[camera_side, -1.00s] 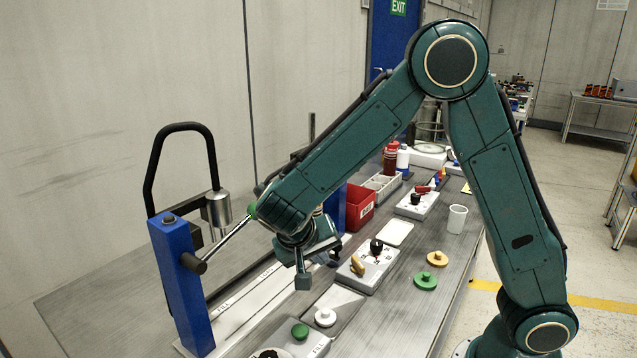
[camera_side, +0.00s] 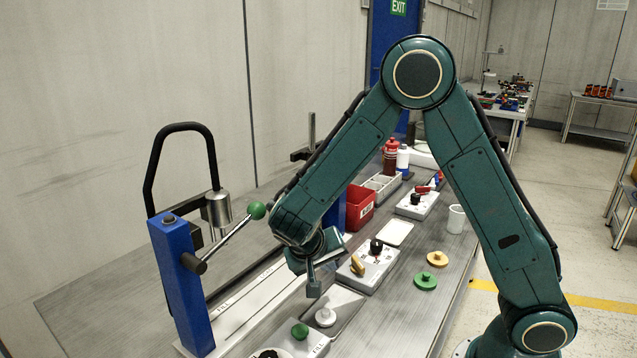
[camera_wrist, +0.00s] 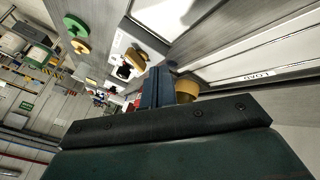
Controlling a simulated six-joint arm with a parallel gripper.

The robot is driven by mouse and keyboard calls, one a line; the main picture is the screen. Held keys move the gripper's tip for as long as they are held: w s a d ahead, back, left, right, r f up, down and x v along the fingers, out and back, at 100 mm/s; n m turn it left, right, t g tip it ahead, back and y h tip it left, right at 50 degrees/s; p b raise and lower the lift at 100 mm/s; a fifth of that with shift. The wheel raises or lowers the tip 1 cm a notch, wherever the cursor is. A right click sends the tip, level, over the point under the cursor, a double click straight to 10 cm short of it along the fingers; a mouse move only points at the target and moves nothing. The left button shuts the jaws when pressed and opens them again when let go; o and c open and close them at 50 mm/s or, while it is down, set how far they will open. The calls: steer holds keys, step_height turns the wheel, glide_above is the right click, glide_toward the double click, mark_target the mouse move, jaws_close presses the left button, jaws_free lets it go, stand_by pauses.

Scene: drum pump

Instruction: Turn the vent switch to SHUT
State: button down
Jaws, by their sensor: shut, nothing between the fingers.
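A pale switch box (camera_side: 372,275) stands on the bench and carries a yellow knob (camera_side: 357,265) and a black knob (camera_side: 376,247). In the wrist view the same yellow knob (camera_wrist: 137,58) and black knob (camera_wrist: 124,72) show beyond my fingers. A second box farther back has a black knob (camera_side: 415,199) and a red part. I cannot read which knob is the vent switch, nor its setting. My gripper (camera_side: 313,289) is shut and empty, above the bench to the left of the nearer box and apart from it. Its fingers also show in the wrist view (camera_wrist: 158,86).
A blue post (camera_side: 181,285) with a green-balled lever (camera_side: 257,210) stands left of my gripper. A green disc (camera_side: 426,281), yellow disc (camera_side: 437,258) and white cup (camera_side: 456,219) lie to the right.

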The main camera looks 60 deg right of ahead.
mark_target(355, 273)
steer(key=x, duration=0.4)
steer(key=shift+s+d+f, duration=0.2)
steer(key=shift+s+d, duration=0.25)
steer(key=shift+d, duration=0.25)
steer(key=shift+s+d+f, duration=0.1)
steer(key=shift+s+d, duration=0.25)
steer(key=shift+d, duration=0.25)
steer(key=shift+s+d, duration=0.4)
steer(key=shift+d, duration=0.15)
